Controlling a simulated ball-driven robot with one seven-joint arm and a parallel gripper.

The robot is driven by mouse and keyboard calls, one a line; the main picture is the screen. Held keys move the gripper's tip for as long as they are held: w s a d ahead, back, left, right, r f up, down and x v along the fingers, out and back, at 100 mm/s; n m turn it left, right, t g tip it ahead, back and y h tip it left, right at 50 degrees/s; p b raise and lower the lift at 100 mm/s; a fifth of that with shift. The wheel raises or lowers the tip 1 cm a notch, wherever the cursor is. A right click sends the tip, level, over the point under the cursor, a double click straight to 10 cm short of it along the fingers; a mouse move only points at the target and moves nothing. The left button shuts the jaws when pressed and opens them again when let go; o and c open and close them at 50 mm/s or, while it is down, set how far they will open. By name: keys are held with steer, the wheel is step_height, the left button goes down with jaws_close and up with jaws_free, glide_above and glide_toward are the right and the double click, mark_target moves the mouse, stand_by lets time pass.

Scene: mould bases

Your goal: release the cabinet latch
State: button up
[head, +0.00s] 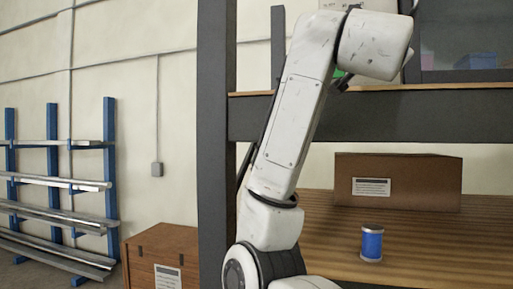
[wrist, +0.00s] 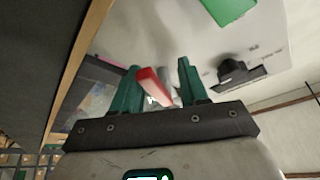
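In the wrist view, my gripper (wrist: 158,66) has its two green fingers apart. A red lever (wrist: 153,86), which looks like the latch, shows between them, closer to the left finger. I cannot tell whether it touches that finger. Behind it is a pale, glossy cabinet face (wrist: 205,40) with a green patch (wrist: 228,9) and a black fitting (wrist: 238,72) to the right. In the head view my forearm and wrist cover the gripper and lever. Only a small pale part of the cabinet (head: 336,5) shows at the top, beside my arm.
In the head view, a dark-framed shelf unit (head: 217,130) stands around my arm. A brown crate (head: 165,247) and a blue rack (head: 111,170) with metal bars stand left.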

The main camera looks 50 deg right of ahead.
steer(key=w+a+r+m+g+y+p, duration=0.2)
steer(key=a+r+m+g+y+p, duration=0.1)
steer(key=a+m, duration=0.85)
steer(key=w+f+n+t+y, duration=0.1)
steer(key=w+f+n+t, duration=0.3)
steer(key=w+f+n, duration=0.3)
steer(key=w+f+n+t+y, duration=0.2)
steer(key=w+f+n, duration=0.5)
steer(key=w+f, duration=0.5)
step_height(320, 180, down, 5)
steer(key=shift+w+a+r+t+y, duration=0.1)
steer(key=shift+w+a+t+y, duration=0.2)
steer(key=shift+t, duration=0.6)
steer(key=shift+s+a+n, duration=0.1)
steer(key=shift+n, duration=0.15)
